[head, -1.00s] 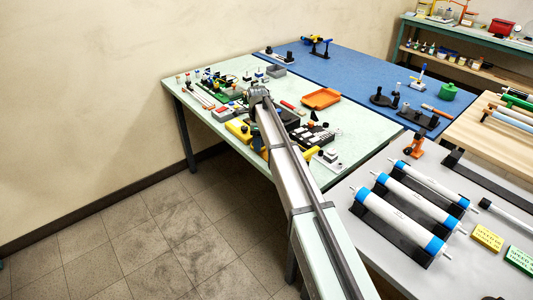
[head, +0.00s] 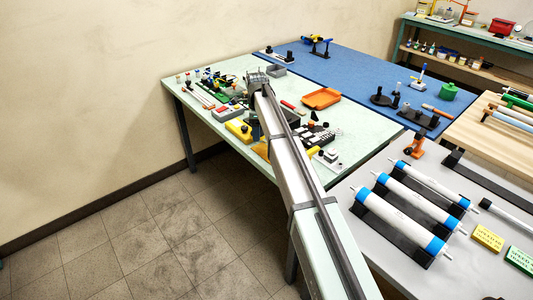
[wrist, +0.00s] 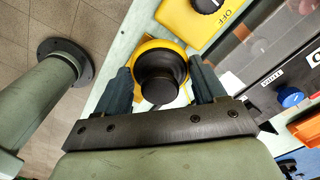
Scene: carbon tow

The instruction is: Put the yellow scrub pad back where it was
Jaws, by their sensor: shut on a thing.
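In the wrist view, a round yellow piece with a black knob (wrist: 150,48), which I take for the yellow scrub pad, sits between the fingers of my gripper (wrist: 161,80). The fingers are shut on it, one on each side of the knob. It is seen from above near the pale table's edge, beside a yellow box marked OFF. I cannot tell whether its underside touches the table. In the head view my arm hides most of the gripper; a golden-yellow shape (head: 262,150) shows just left of the arm and may be the pad.
The yellow OFF box (wrist: 196,14) also shows in the head view (head: 238,130). A dark box with a blue button (wrist: 290,97) is right of the gripper. An orange tray (head: 321,98) lies farther back. The pale green table (head: 213,130) is crowded; floor lies beyond its front edge.

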